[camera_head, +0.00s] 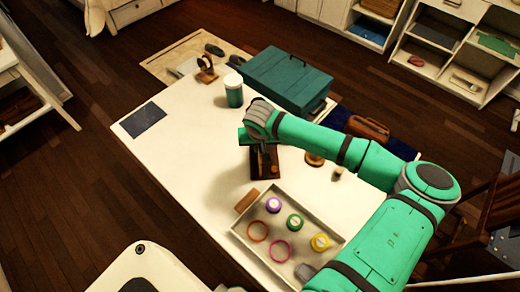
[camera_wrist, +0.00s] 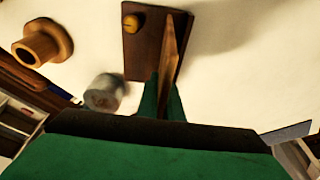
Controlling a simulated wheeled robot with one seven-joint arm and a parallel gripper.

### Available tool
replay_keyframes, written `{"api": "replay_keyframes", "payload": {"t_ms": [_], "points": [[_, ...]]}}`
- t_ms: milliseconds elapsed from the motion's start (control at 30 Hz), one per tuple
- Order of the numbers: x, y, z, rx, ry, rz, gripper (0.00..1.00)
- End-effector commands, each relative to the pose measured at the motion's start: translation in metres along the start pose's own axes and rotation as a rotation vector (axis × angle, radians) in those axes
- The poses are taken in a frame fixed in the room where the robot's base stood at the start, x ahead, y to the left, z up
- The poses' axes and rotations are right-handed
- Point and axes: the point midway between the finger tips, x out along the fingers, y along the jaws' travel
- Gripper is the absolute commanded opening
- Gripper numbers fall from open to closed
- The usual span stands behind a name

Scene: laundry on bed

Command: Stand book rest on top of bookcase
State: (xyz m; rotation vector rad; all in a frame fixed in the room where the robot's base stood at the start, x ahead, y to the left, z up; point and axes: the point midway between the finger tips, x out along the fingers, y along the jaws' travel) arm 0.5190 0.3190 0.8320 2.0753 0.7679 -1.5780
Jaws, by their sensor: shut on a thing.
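A dark brown wooden book rest (camera_head: 265,166) is at the middle of the white table in the head view. In the wrist view it shows as a flat brown board (camera_wrist: 143,42) with a round yellowish knob and a thin upright wooden piece. My gripper (camera_head: 258,146) is shut on the book rest, and its green fingers (camera_wrist: 167,98) pinch the upright piece. I cannot tell whether the board touches the table. A white shelf unit with open compartments (camera_head: 398,50) at the upper right may be the bookcase; another white shelf (camera_head: 45,68) stands at the left.
The white table (camera_head: 185,130) holds a tray (camera_head: 250,246) of coloured rings and tubs, a green jar (camera_head: 234,90) and a dark flat pad (camera_head: 143,120). A teal case (camera_head: 286,80) lies behind. Dark wooden floor (camera_head: 70,170) is open at left.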

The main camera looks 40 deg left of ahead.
Motion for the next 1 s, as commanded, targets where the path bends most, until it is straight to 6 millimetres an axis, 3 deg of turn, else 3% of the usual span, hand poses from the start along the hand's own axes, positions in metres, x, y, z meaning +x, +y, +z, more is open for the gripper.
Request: {"api": "replay_keyframes", "payload": {"t_ms": [100,267,600,800,1000], "points": [[-0.004,0.001,-0.002,-0.002,0.001,0.002,0.00],[-0.033,0.000,-0.010,0.001,0.004,-0.002,0.00],[-0.111,-0.034,0.025,-0.003,0.001,-0.006,0.00],[-0.138,-0.053,0.055,0.002,0.002,-0.002,0.00],[-0.154,-0.067,0.072,0.003,0.001,0.000,0.00]]}}
